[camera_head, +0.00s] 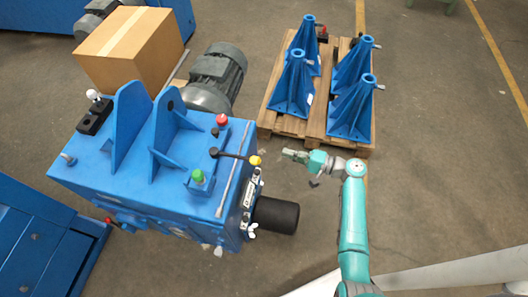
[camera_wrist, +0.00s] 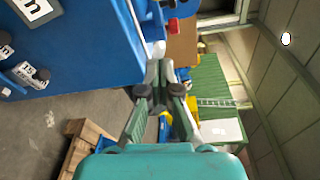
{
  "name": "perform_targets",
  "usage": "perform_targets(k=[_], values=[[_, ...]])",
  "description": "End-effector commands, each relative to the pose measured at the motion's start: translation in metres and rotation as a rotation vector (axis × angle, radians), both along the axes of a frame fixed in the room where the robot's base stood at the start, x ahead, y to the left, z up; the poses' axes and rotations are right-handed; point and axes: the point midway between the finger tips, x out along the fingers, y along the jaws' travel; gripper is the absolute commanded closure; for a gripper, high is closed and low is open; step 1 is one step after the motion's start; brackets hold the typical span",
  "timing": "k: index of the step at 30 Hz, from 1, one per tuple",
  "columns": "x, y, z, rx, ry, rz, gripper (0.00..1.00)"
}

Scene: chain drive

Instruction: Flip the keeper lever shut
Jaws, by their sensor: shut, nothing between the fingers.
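The blue machine housing (camera_head: 140,185) stands at the left of my gripper. On its top is a black lever with a yellow knob (camera_head: 255,160), lying out toward the housing's right edge. A red knob (camera_head: 222,119) and a green knob (camera_head: 198,176) stand near it. I cannot tell for certain which of these is the keeper lever. My gripper (camera_head: 288,154) is shut and empty, a little right of the yellow knob and apart from it. In the wrist view, my gripper (camera_wrist: 161,74) points past the blue housing (camera_wrist: 85,40), with a red part (camera_wrist: 173,25) beyond the fingertips.
A black cylinder (camera_head: 276,215) sticks out from the housing's right side. A pallet (camera_head: 318,132) with several blue stands (camera_head: 352,108) is behind my gripper. A cardboard box (camera_head: 130,45) and a grey motor (camera_head: 215,75) are behind the housing.

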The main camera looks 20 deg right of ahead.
Motion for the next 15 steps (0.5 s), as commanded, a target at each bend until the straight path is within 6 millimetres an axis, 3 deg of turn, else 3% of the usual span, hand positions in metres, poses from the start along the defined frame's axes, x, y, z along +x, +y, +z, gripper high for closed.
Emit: perform_targets(k=[10, 15], values=[[0.002, 0.002, -0.001, -0.001, 0.001, 0.0, 1.0], [0.014, 0.016, -0.002, -0.001, 0.001, 0.003, 1.0]])
